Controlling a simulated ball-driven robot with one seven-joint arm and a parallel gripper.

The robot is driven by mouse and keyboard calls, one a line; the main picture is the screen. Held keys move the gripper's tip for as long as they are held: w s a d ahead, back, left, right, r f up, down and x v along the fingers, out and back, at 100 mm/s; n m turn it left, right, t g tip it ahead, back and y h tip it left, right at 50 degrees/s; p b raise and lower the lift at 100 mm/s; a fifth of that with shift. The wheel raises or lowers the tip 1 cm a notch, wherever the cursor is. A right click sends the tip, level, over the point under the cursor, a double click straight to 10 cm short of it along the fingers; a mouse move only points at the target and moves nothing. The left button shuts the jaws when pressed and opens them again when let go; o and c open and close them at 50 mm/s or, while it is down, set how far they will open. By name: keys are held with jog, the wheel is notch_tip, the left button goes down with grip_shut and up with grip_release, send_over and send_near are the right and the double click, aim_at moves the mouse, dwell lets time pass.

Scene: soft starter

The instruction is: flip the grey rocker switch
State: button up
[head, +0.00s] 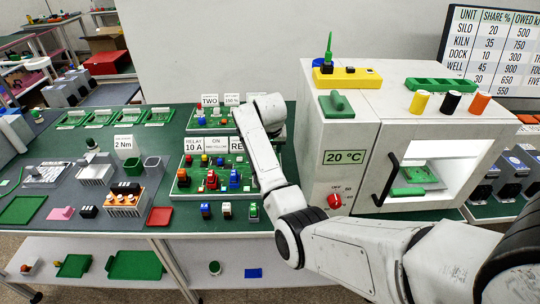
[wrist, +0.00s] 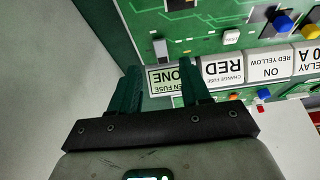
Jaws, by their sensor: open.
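A green circuit board fills the upper part of the wrist view (wrist: 200,18). In the head view it lies on the bench under and left of my arm (head: 217,184). A small grey upright piece (wrist: 162,49) on the board may be the grey rocker switch; I cannot tell its position. My gripper (wrist: 161,66) is open and empty, its two dark green fingers apart. The grey piece shows just beyond the gap between the fingertips; whether they touch it is unclear. In the head view my arm hides most of the gripper.
Signs stand along the board, including "RED" (wrist: 222,70) and "ON" (wrist: 268,67). A white oven-like cabinet (head: 337,160) stands right of the board. A second board (head: 213,117) lies behind.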

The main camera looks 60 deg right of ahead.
jog(key=x, duration=0.6)
jog(key=shift+w+d+f, duration=0.1)
jog(key=shift+f, duration=0.1)
grip_shut()
dwell(0.3)
